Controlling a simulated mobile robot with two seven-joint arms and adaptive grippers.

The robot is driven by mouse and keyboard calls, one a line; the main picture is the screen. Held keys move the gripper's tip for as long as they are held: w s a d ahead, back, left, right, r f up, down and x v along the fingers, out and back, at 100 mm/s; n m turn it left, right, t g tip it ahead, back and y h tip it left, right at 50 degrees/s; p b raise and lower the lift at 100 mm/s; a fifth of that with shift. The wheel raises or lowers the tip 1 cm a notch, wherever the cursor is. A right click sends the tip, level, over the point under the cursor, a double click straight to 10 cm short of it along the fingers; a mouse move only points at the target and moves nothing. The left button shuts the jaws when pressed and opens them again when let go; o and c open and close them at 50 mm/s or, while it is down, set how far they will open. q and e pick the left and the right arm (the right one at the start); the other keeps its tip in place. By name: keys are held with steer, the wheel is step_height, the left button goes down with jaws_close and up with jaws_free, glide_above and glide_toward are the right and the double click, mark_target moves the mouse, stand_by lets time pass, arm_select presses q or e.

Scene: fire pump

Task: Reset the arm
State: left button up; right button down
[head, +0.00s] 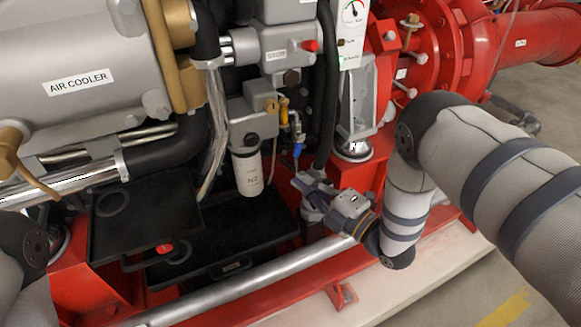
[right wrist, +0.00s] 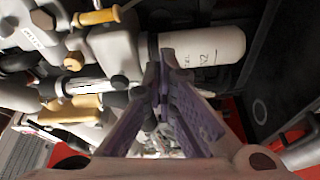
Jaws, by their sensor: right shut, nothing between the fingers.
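My right arm comes in from the right in the head view and bends down to my right gripper (head: 298,184). The gripper sits just right of the white N2 filter canister (head: 247,172) and below the blue-handled valve (head: 298,150). In the right wrist view its purple-grey fingers (right wrist: 163,100) meet at the tips, with nothing between them. The N2 canister (right wrist: 205,46) shows behind the fingertips there; I cannot tell the exact gap. Part of my left arm shows at the lower left edge of the head view; its gripper is out of the picture.
The grey air cooler (head: 85,75) fills the upper left. Black trays (head: 235,235) lie below the canister. A red frame and a silver pipe (head: 265,283) run along the front. A gauge panel (head: 352,35) and red pump piping (head: 515,45) stand right. Floor at lower right is clear.

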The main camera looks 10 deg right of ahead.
steer(key=shift+s+d+f, duration=0.1)
steer(key=shift+s+d, duration=0.2)
steer(key=shift+s, duration=0.3)
